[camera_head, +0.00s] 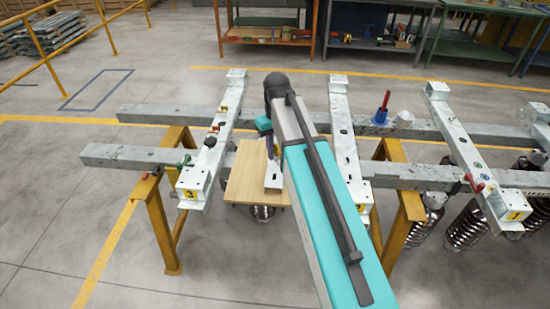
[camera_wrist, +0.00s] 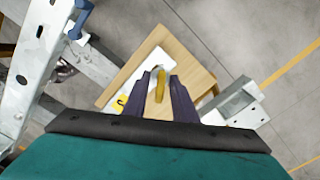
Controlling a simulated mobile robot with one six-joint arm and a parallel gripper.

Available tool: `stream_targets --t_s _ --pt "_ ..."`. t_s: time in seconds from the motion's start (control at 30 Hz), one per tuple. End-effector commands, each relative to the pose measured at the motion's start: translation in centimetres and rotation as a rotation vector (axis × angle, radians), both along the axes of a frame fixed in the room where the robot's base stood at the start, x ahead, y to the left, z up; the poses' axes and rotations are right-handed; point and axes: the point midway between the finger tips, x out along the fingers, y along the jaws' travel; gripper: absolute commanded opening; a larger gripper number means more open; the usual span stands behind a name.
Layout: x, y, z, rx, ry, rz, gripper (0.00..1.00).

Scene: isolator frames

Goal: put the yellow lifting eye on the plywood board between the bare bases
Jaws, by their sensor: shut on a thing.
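My gripper (camera_wrist: 160,78) has two dark fingers closed on the yellow lifting eye (camera_wrist: 160,88), which sits upright between them in the wrist view. Beyond it is the plywood board (camera_wrist: 184,45), with a white metal piece (camera_wrist: 133,75) over its left part. In the head view the plywood board (camera_head: 243,175) lies between the left frame and the middle frame, and the white piece (camera_head: 273,174) shows on it. My gripper (camera_head: 268,147) is above the board there; my arm hides the lifting eye. I cannot tell whether the eye touches the board.
White frames lie across two grey beams (camera_head: 130,155): left (camera_head: 208,155), middle (camera_head: 342,130) and right (camera_head: 462,145). Yellow trestles (camera_head: 158,225) carry the beams. A blue-and-red tool (camera_head: 382,110) and a white cup (camera_head: 404,118) stand on the rear beam.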

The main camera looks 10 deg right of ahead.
Motion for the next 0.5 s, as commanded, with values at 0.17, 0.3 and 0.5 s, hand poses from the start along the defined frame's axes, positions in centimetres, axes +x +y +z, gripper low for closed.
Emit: stream_targets --t_s 0.17,0.3,0.5 --pt "-1.3 0.0 0.9 0.0 -0.001 0.149 0.0" --pt "-1.7 0.1 1.5 0.0 -0.001 0.207 0.0" --pt "-1.8 0.0 1.7 0.0 0.001 0.222 0.0"
